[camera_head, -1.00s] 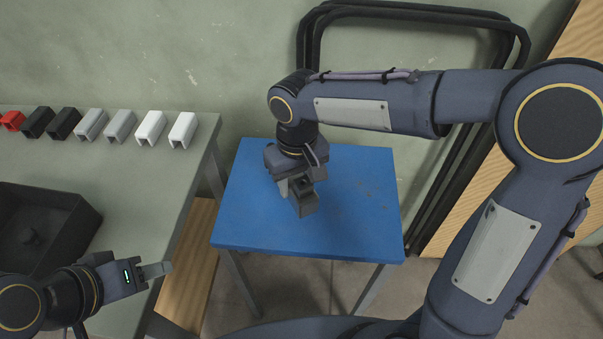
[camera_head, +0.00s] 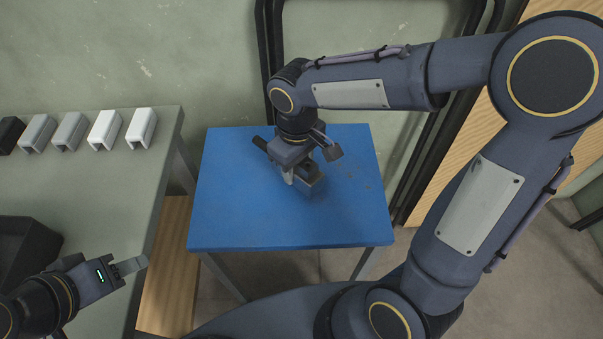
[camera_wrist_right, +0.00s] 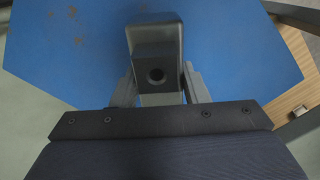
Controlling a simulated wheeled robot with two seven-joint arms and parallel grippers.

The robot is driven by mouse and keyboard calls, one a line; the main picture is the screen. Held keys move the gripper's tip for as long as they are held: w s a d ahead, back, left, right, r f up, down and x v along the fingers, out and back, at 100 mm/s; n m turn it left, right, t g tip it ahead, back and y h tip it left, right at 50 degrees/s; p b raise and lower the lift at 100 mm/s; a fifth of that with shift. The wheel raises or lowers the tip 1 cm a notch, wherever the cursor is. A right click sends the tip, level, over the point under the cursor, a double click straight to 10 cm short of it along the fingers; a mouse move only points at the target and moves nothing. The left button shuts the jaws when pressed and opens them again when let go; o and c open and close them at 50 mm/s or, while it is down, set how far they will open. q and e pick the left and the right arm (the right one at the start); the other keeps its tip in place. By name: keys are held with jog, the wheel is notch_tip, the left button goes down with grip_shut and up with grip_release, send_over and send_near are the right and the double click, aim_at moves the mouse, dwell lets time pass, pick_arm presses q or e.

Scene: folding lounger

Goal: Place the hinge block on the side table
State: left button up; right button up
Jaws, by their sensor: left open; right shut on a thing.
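The hinge block (camera_head: 308,186) is a dark grey block, partly hidden under my right gripper (camera_head: 300,178) in the head view. In the right wrist view the hinge block (camera_wrist_right: 156,50) shows a round dark hole and sits between the two fingers of my right gripper (camera_wrist_right: 158,88), which is shut on it. The block is over the middle of the blue side table (camera_head: 230,205), at or very near its top; I cannot tell whether it touches. My left gripper (camera_head: 130,268) is open and empty at the lower left, by the grey bench's edge.
The grey-green bench (camera_head: 90,190) at left carries a row of white, grey and black channel pieces (camera_head: 105,130) and a dark bin (camera_head: 22,250). Black tubular frames (camera_head: 270,60) lean on the wall behind the table. The table top around the block is clear.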

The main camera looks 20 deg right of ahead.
jog(key=shift+d+f, duration=0.2)
jog(key=shift+f, duration=0.1)
jog(key=shift+w+d+f, duration=0.1)
jog(key=shift+d+f, duration=0.05)
jog(key=shift+f, duration=0.75)
jog(key=shift+w+d+f, duration=0.1)
jog(key=shift+f, duration=0.8)
jog(key=shift+b, duration=0.3)
jog(key=shift+f, duration=0.2)
jog(key=o, duration=1.1)
jog(key=shift+r, duration=0.1)
